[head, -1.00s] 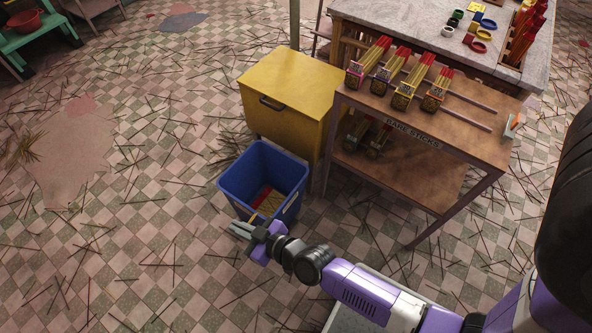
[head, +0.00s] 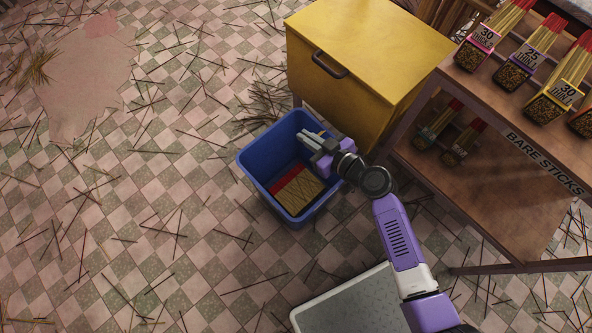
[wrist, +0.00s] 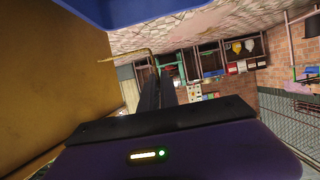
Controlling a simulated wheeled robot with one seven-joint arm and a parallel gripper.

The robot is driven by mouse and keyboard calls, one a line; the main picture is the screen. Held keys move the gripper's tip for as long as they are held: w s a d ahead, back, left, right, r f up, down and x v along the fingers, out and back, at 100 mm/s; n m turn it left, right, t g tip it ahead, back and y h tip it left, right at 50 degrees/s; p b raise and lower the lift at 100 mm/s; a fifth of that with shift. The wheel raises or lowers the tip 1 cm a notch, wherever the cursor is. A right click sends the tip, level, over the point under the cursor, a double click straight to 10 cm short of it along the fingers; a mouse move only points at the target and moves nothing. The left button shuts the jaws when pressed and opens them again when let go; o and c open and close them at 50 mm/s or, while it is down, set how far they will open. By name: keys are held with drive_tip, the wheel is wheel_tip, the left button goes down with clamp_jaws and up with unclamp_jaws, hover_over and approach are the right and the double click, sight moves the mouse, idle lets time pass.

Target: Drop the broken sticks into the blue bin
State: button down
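The blue bin (head: 258,178) stands on the floor in front of the yellow cabinet. Inside it lies a flat heap of tan sticks (head: 301,190) with a red part (head: 286,180) at one side. I cannot tell whether these are broken. My gripper (head: 309,138) is over the far right part of the bin, its fingers pointing up and left. The fingers (wrist: 158,75) are a little apart in the wrist view, with nothing seen held between them. A thin tan curved thing (wrist: 122,56) shows beyond the fingertips; I cannot tell what it is.
The yellow cabinet (head: 350,45) stands close behind the bin. A brown "BARE STICKS" rack (head: 490,115) on the right holds several boxed bundles (head: 485,40). Loose sticks litter the checkered floor, with a denser pile (head: 268,103) beside the bin.

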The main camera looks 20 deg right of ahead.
wheel_tip(320, 180, down, 8)
drive_tip(key=w+a+n+g+y+b, duration=0.1)
drive_tip(key=w+n+g+y+b, duration=0.1)
drive_tip(key=b, duration=1)
drive_tip(key=shift+a+r+n+y, duration=0.15)
drive_tip(key=shift+r+n+y, duration=0.05)
drive_tip(key=shift+n+y, duration=0.75)
drive_tip(key=shift+w+f+b, duration=0.1)
drive_tip(key=shift+b, duration=0.2)
drive_tip(key=shift+f+b, duration=1.85)
drive_tip(key=shift+f, duration=0.95)
drive_tip(key=c, duration=1.5)
unclamp_jaws()
drive_tip(key=shift+c, duration=0.2)
drive_tip(key=p+v, duration=0.2)
drive_tip(key=v, duration=0.5)
drive_tip(key=shift+s+d+r, duration=0.15)
drive_tip(key=shift+s+d, duration=0.05)
drive_tip(key=shift+s, duration=0.1)
